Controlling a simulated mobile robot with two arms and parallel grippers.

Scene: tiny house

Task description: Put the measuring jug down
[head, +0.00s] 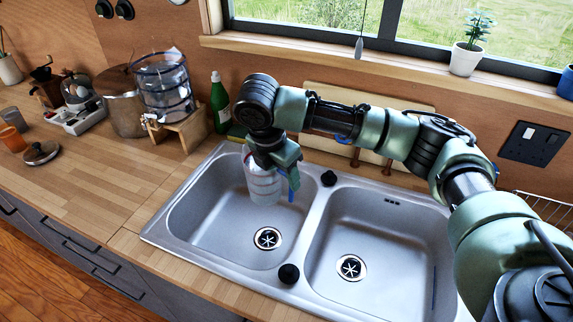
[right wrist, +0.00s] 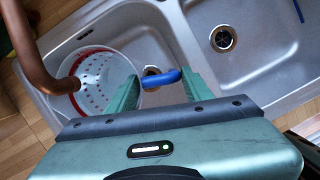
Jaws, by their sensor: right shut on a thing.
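The measuring jug (head: 262,187) is clear with red markings and a blue handle (head: 293,181). It is upright over the left sink basin (head: 205,215), near the back and above the drain in the picture. I cannot tell whether its base touches the basin floor. My right gripper (head: 283,160) is shut on the jug's handle. In the right wrist view, the blue handle (right wrist: 160,78) is between the fingers and the jug's red-marked body (right wrist: 96,82) is to their left, partly hidden. My left gripper is not in view.
The right basin (head: 370,235) is empty. A copper tap (right wrist: 38,60) shows beside the jug. Left of the sink are a green bottle (head: 220,103), a glass dispenser (head: 163,85) on a wooden stand, and a steel pot (head: 122,105). The front-left counter (head: 110,190) is clear.

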